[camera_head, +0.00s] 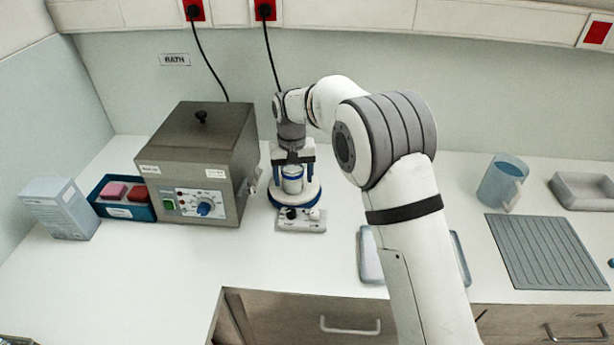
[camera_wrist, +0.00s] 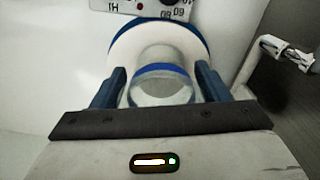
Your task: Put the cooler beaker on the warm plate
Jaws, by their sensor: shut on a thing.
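A small clear beaker with a blue band and pale contents (camera_head: 292,183) stands upright between the fingers of my gripper (camera_head: 293,160). It also shows in the wrist view (camera_wrist: 161,92), with one blue finger on each side, and my gripper (camera_wrist: 158,88) is shut on it. The beaker is over the round white warm plate with a blue rim (camera_head: 312,194), which also shows in the wrist view (camera_wrist: 123,48). I cannot tell whether the beaker's base touches the plate. No second beaker shows clearly.
A grey bath box (camera_head: 195,150) with a control panel stands left of the plate. A blue tray with coloured blocks (camera_head: 145,211) and a white carton (camera_head: 62,210) are farther left.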

